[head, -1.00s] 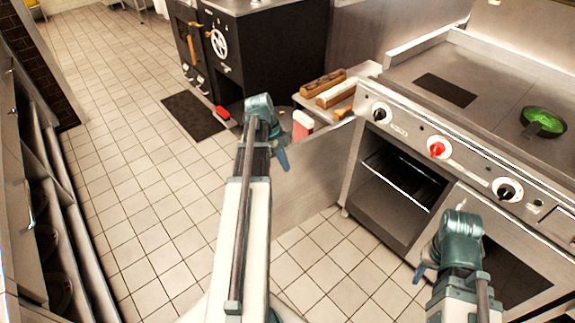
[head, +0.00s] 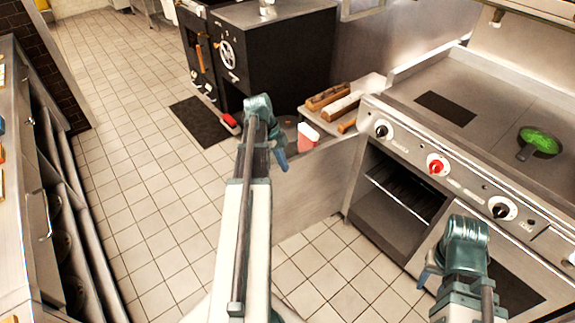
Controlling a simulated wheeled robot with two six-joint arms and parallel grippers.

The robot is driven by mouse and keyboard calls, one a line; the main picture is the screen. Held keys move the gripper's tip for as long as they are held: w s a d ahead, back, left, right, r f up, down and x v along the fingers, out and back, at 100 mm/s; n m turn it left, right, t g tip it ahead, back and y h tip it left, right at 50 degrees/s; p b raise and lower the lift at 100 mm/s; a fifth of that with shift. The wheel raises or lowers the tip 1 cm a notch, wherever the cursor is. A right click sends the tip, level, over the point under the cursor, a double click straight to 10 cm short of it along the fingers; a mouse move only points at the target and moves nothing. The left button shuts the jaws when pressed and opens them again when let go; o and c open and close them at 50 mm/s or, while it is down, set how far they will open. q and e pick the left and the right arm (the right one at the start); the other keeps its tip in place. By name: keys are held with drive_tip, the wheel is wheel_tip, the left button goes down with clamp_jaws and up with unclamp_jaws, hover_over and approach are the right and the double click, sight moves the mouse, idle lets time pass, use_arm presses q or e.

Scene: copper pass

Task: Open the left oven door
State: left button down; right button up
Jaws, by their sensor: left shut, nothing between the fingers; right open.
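The steel range (head: 395,145) stands at the right. Its left compartment (head: 395,205) shows a dark interior with a wire rack, and no closed door covers it. A dark panel (head: 515,290) sits lower right, partly behind my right arm. A black stove (head: 285,65) stands at the back, with a white handwheel (head: 226,54) and an orange-brown handle (head: 201,58) on its front. My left gripper (head: 281,160) is shut and empty, in front of the steel side panel and apart from both ovens. My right gripper (head: 424,278) is open and empty, low before the range.
A side shelf holds loaf-like items (head: 340,103) and a red-and-white box (head: 307,137). A green-filled pan (head: 538,142) sits on the range top. A black mat (head: 203,122) lies before the black stove. A steel counter (head: 15,220) lines the left. The tiled floor (head: 140,190) between is clear.

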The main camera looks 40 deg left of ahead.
use_arm(q)
drive_tip(key=w+p+v, duration=0.1)
drive_tip(key=p+v, duration=0.4)
drive_tip(key=v, duration=0.2)
drive_tip(key=shift+s+p, duration=0.35)
drive_tip(key=shift+s, duration=0.2)
use_arm(e)
wheel_tip(320, 180, up, 7)
use_arm(q)
drive_tip(key=shift+r, duration=0.15)
